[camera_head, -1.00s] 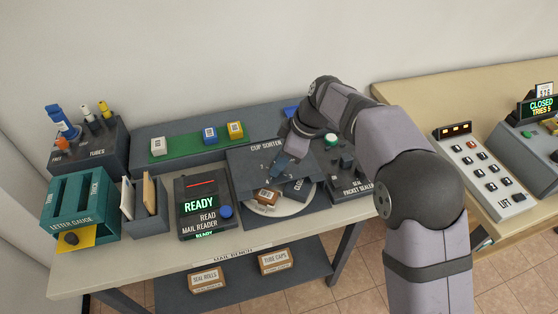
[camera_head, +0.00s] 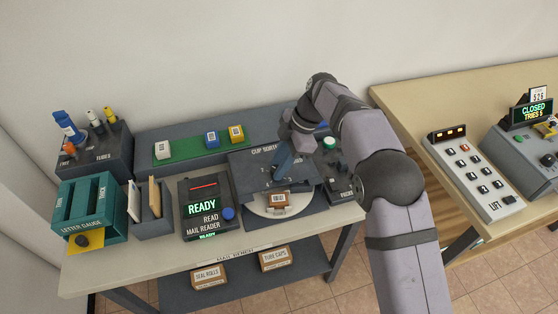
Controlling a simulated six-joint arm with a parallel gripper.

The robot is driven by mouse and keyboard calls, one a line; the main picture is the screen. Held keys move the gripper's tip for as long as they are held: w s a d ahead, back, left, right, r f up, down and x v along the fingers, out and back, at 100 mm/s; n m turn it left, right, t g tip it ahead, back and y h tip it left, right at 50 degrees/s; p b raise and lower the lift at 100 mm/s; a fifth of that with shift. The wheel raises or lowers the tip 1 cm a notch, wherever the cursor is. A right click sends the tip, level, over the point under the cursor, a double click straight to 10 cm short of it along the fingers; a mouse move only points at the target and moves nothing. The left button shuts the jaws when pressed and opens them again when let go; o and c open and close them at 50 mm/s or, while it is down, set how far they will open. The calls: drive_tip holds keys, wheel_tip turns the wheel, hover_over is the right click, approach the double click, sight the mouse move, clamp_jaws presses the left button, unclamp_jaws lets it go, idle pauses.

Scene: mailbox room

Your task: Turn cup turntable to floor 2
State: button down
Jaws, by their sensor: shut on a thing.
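The cup sorter (camera_head: 250,166) is a dark grey unit at the right part of the bench, its top lettering partly covered by my arm. The cup turntable (camera_head: 261,208) is a pale round disc low at its front, largely under the dark top. A small brown box (camera_head: 278,204) with a white label sits on the visible front part of the disc. My gripper (camera_head: 280,178) points down at the sorter's top with its blue-grey fingers. It is shut on a small part there, which the fingers hide. Floor marks on the sorter are too small to read.
The mail reader (camera_head: 205,222) showing READY stands left of the sorter. The seal pocket sealer (camera_head: 341,180) is close on the right. A lift panel (camera_head: 478,172) stands on the right table.

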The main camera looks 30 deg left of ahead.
drive_tip(key=shift+w+r+n+p, duration=0.1)
drive_tip(key=shift+n+p, duration=0.6)
drive_tip(key=shift+a+n+g+h+p, duration=0.1)
drive_tip(key=shift+n+g+h+p, duration=0.3)
drive_tip(key=shift+n+p, duration=0.1)
drive_tip(key=c, duration=1.5)
unclamp_jaws()
drive_tip(key=shift+o, duration=0.2)
drive_tip(key=v, duration=0.7)
